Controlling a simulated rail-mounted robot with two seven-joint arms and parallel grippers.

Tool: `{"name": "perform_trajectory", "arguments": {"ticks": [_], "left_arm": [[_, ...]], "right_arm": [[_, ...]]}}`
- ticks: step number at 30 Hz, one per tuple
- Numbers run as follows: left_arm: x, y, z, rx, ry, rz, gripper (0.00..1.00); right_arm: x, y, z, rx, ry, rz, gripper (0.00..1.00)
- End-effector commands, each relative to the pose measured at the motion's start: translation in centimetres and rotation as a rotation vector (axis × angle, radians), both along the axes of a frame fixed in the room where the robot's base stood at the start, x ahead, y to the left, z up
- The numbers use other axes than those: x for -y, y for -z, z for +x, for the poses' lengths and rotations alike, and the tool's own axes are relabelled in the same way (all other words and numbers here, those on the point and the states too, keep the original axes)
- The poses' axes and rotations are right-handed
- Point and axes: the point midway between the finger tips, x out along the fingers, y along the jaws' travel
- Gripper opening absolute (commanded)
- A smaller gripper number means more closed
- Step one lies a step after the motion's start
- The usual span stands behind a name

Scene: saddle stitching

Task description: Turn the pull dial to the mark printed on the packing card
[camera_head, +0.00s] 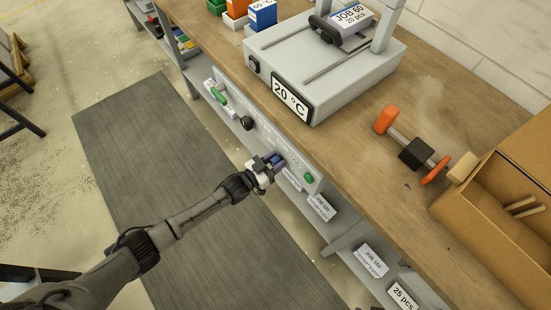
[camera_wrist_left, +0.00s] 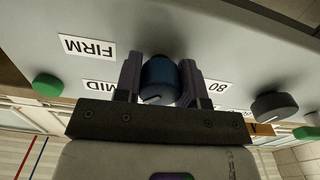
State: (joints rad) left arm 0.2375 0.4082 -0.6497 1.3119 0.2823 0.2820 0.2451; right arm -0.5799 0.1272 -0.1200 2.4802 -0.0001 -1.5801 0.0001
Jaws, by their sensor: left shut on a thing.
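The pull dial (camera_wrist_left: 160,78) is a dark blue knob on the grey front panel. In the left wrist view it sits between the fingers of my left gripper (camera_wrist_left: 160,88), which is shut on it. A short pale line shows on its face, low and left of centre. The upside-down labels MID (camera_wrist_left: 100,86) and FIRM (camera_wrist_left: 87,46) are left of it; the one it points at cannot be told. In the head view my left gripper (camera_head: 268,163) is at the panel and mostly hides the dial. No card with a readable pull mark shows. My right gripper is not in view.
A black knob (camera_head: 247,123) and a green button (camera_head: 309,178) flank the gripper on the panel. A machine (camera_head: 345,80) reading 20 °C stands above. Several job cards (camera_head: 371,260) are below.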

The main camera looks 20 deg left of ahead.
Motion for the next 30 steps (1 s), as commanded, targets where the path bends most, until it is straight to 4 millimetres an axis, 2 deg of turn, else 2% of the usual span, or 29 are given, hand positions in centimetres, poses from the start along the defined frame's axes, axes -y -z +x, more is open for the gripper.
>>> {"name": "perform_trajectory", "arguments": {"ticks": [18,30], "left_arm": [[0.0,0.09,-0.02,-0.272,-0.001,-0.464,0.13],[0.01,0.11,-0.07,-0.362,-0.001,-0.619,0.13]], "right_arm": [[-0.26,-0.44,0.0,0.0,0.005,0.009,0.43],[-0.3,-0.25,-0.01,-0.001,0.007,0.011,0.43]]}}
